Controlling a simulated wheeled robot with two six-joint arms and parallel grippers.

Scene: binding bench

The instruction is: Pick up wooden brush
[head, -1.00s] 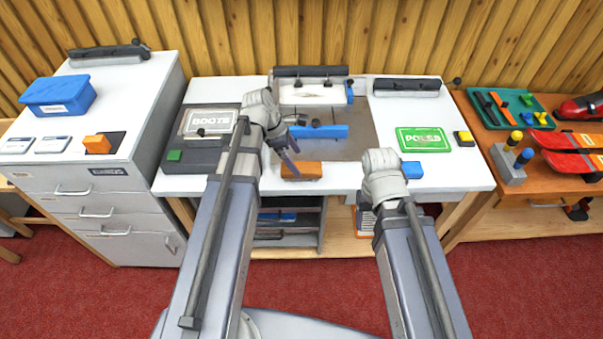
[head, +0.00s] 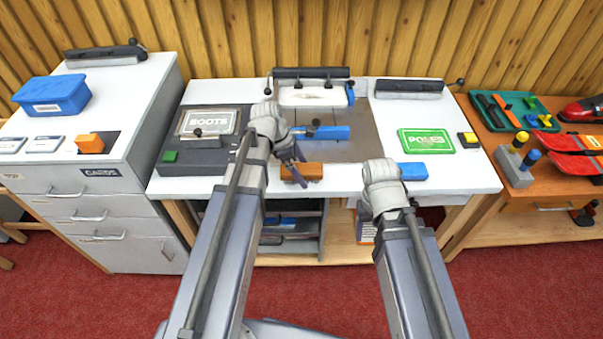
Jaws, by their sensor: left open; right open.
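The wooden brush appears to be the orange-brown block (head: 312,171) lying near the front edge of the white bench, in the middle; its bristles cannot be made out. My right gripper (head: 380,170) is to the right of the block, near the bench's front edge. Its fingers are mostly hidden behind its wrist, and nothing shows in its grasp.
A blue block (head: 413,172) lies just right of my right gripper. A blue bar (head: 325,132) and a clamp-like device (head: 311,94) stand behind the brush.

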